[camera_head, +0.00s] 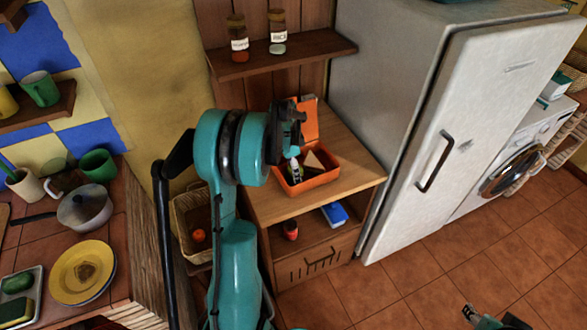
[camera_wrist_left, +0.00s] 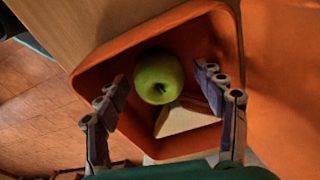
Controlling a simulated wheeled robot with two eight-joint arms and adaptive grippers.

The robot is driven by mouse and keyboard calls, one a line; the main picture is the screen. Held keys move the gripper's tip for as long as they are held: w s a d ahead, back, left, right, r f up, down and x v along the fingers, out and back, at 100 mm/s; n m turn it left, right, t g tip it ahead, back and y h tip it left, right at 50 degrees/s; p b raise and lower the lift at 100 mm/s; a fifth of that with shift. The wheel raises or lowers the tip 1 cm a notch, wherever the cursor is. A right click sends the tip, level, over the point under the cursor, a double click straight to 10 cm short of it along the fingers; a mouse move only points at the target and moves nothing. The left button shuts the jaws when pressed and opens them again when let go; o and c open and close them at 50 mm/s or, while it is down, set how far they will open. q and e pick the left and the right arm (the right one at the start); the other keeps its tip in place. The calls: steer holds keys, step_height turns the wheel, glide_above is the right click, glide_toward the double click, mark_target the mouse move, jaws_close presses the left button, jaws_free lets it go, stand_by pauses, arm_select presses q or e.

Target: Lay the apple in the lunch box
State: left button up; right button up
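The orange lunch box (camera_head: 325,179) stands open on the wooden cabinet top, its lid raised at the back. In the left wrist view the green apple (camera_wrist_left: 158,76) appears inside the lunch box (camera_wrist_left: 105,62), beside a pale triangular wedge (camera_wrist_left: 187,117). My left gripper (camera_wrist_left: 165,95) is open above the box, its fingers spread with gaps on both sides of the apple. In the head view my left gripper (camera_head: 293,165) hangs over the box's left part and the apple is hidden. My right gripper (camera_head: 490,318) is at the lower right edge; its opening is unclear.
A shelf (camera_head: 300,52) with two jars is above the cabinet (camera_head: 270,204). A white fridge (camera_head: 415,110) stands close on the right. A red item (camera_head: 290,230) and a blue box (camera_head: 335,214) lie in the cabinet's open compartment. A basket (camera_head: 186,215) is at its left.

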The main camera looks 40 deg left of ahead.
mark_target(290, 168)
arm_select(q)
steer(key=shift+r, duration=0.1)
steer(key=shift+r, duration=0.3)
step_height(290, 168, up, 11)
steer(key=s+p, duration=0.1)
steer(key=p, duration=0.3)
steer(key=s+d+r+n+t, duration=0.1)
steer(key=s+d+r, duration=0.1)
steer(key=d, duration=0.2)
steer(key=s+d+r+n+y, duration=0.1)
steer(key=d+r, duration=0.1)
steer(key=d, duration=0.3)
steer(key=s+d+r+n+t, duration=0.1)
steer(key=s+d+r, duration=0.1)
steer(key=d+r, duration=0.15)
steer(key=s+d+f+n+t, duration=0.2)
steer(key=s+d+n+t, duration=0.2)
steer(key=s+d, duration=0.6)
steer(key=d, duration=0.3)
steer(key=shift+s+d+f, duration=0.35)
steer(key=shift+f, duration=0.05)
